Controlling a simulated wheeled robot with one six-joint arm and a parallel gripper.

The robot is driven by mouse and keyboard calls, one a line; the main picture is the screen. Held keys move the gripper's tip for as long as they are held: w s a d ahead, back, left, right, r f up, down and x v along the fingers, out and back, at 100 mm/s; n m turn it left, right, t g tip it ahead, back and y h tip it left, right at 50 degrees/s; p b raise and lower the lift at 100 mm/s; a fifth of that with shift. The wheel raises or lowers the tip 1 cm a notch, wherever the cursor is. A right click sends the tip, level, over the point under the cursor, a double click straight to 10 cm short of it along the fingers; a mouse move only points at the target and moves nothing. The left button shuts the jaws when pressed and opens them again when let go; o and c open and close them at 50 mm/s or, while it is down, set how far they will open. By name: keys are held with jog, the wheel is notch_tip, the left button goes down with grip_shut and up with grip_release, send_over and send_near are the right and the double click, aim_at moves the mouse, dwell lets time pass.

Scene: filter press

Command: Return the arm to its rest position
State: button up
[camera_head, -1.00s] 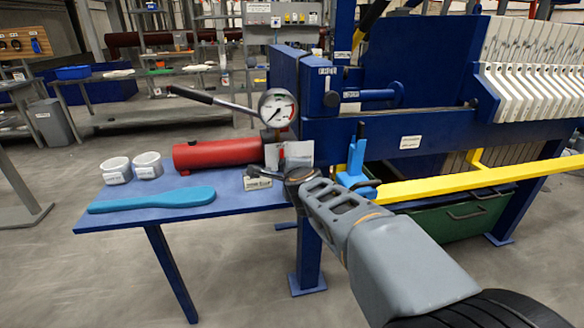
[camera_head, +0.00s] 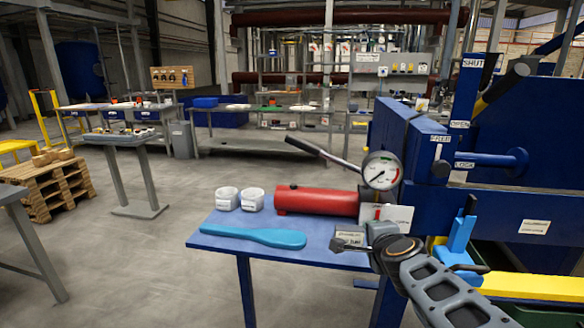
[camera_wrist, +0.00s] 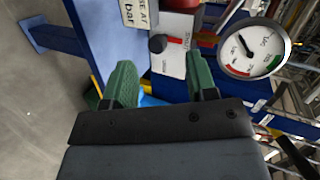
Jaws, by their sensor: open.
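My arm reaches in from the lower right of the head view, and my gripper (camera_head: 360,243) is at the right end of the blue table (camera_head: 262,251), by the pump's labelled plates. In the wrist view my gripper (camera_wrist: 160,85) shows two green fingers set apart with nothing between them. Beyond them are a white plate with a dark knob (camera_wrist: 158,43) and the round pressure gauge (camera_wrist: 254,48). In the head view the gauge (camera_head: 382,170) stands above the red pump cylinder (camera_head: 318,201).
A blue paddle (camera_head: 255,236) and two white cups (camera_head: 240,198) lie on the table. The blue press frame (camera_head: 470,205) and a yellow bar (camera_head: 530,287) are close on the right of my arm. Open floor (camera_head: 130,260) is on the left.

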jog(key=s+a+r+n+g+y+p, duration=0.3)
jog(key=s+a+r+n+g+p, duration=0.2)
jog(key=s+a+n+p, duration=0.35)
jog(key=s+d+r+n+g+h+p, duration=0.1)
jog(key=s+d+n+g+h+p, duration=0.1)
jog(key=s+n+p, duration=0.4)
jog(key=s+d+n+g, duration=0.1)
jog(key=n+g, duration=0.1)
jog(key=n, duration=0.1)
jog(key=shift+s+d+r+g+p, duration=0.15)
jog(key=shift+s+r+g+p, duration=0.15)
jog(key=shift+s+p, duration=0.1)
